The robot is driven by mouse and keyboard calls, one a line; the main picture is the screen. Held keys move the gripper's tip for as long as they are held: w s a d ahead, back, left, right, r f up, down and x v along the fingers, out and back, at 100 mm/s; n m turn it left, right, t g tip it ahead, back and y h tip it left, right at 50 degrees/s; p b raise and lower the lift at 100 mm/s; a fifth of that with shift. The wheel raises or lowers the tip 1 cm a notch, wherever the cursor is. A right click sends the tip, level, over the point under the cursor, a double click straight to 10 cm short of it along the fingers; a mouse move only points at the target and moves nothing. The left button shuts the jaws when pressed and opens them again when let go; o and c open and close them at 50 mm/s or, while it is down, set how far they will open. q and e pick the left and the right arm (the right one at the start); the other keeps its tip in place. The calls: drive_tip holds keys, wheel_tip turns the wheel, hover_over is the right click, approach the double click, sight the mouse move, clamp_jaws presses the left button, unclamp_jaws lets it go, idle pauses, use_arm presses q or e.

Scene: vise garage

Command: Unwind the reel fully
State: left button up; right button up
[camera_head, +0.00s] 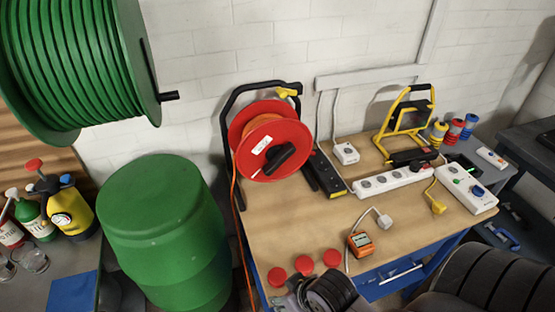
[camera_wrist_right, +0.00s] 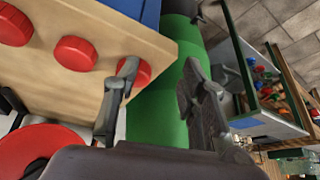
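A red cable reel (camera_head: 270,140) with an orange cable (camera_head: 236,210) stands upright in a black frame at the left back of the workbench. Its dark handle (camera_head: 280,158) is on the front face. The cable hangs over the bench's left edge. A green hose reel (camera_head: 75,65) with a dark crank peg (camera_head: 168,96) is at the upper left. My right gripper (camera_head: 287,293) is at the bench's front edge by the red discs, apart from both reels. In the right wrist view the gripper (camera_wrist_right: 160,75) has its fingers apart with nothing between them. My left gripper is not in view.
A green barrel (camera_head: 165,220) stands left of the bench. Red discs (camera_head: 304,264), an orange meter (camera_head: 361,244), power strips (camera_head: 393,181) and a yellow work lamp (camera_head: 408,120) are on the bench. The bench top (camera_head: 285,220) in front of the red reel is clear.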

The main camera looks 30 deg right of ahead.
drive_tip(key=w+m+t, duration=0.1)
drive_tip(key=w, duration=0.1)
drive_tip(key=w+r+m+t, duration=0.1)
drive_tip(key=w, duration=0.2)
drive_tip(key=w+t+y, duration=0.1)
drive_tip(key=w+t, duration=0.1)
drive_tip(key=shift+w+d+r+m, duration=0.15)
drive_tip(key=shift+w+r+m, duration=0.15)
drive_tip(key=shift+w+m, duration=0.1)
drive_tip(key=w+d+r+m+t, duration=0.3)
drive_tip(key=w+t, duration=0.1)
drive_tip(key=m+t+h, duration=0.4)
drive_tip(key=m+h, duration=0.2)
drive_tip(key=m, duration=0.1)
approach(279, 165)
drive_tip(key=b+x, duration=0.3)
drive_tip(key=x, duration=0.8)
drive_tip(key=shift+b, duration=0.3)
drive_tip(key=shift+c, duration=0.3)
clamp_jaws()
